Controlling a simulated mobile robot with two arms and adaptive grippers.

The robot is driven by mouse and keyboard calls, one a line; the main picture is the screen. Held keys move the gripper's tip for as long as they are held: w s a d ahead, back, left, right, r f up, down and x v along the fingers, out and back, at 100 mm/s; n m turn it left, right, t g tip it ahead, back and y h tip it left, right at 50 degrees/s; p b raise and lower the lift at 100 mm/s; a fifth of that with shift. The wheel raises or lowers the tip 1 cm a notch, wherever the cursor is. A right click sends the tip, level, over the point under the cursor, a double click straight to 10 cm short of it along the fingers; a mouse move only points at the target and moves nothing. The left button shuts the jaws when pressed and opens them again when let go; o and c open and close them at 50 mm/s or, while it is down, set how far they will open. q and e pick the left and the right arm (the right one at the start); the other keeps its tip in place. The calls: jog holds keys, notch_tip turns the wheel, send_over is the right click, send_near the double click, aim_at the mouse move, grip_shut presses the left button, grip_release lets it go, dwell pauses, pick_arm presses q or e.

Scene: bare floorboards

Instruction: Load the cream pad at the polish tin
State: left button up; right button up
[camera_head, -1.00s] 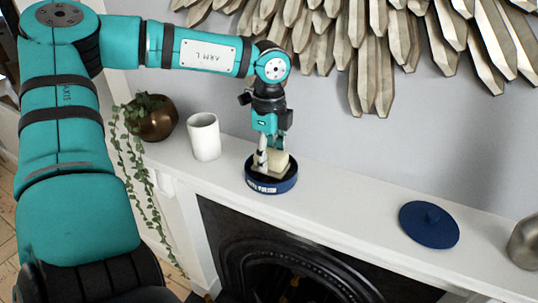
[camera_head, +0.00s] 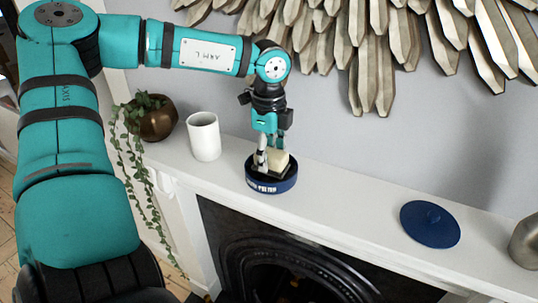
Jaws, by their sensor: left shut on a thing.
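The polish tin (camera_head: 272,184) is a round, dark blue, open tin with white lettering on its side. It stands on the white mantel shelf. The cream pad (camera_head: 278,162) is a small pale block, held over the tin's opening with its lower part at or inside the rim. My left gripper (camera_head: 269,158) points down and is shut on the pad. I cannot tell whether the pad touches the polish; the tin's inside is mostly hidden. My right gripper is not in view.
A white cup (camera_head: 204,138) stands left of the tin, near my left arm. A bronze pot with a trailing plant (camera_head: 153,122) is further left. A metal vessel (camera_head: 525,243) is at the right edge. The shelf (camera_head: 345,200) is clear between tin and lid.

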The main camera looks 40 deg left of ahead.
aim_at(269, 152)
pick_arm(q)
jog(key=shift+s+f+b, duration=0.15)
jog(key=shift+b, duration=0.35)
dwell(1.5)
notch_tip(269, 152, up, 2)
jog(key=shift+r+p, duration=0.1)
jog(key=shift+p, duration=0.25)
jog(key=shift+r+p, duration=0.75)
jog(key=shift+r, duration=1.8)
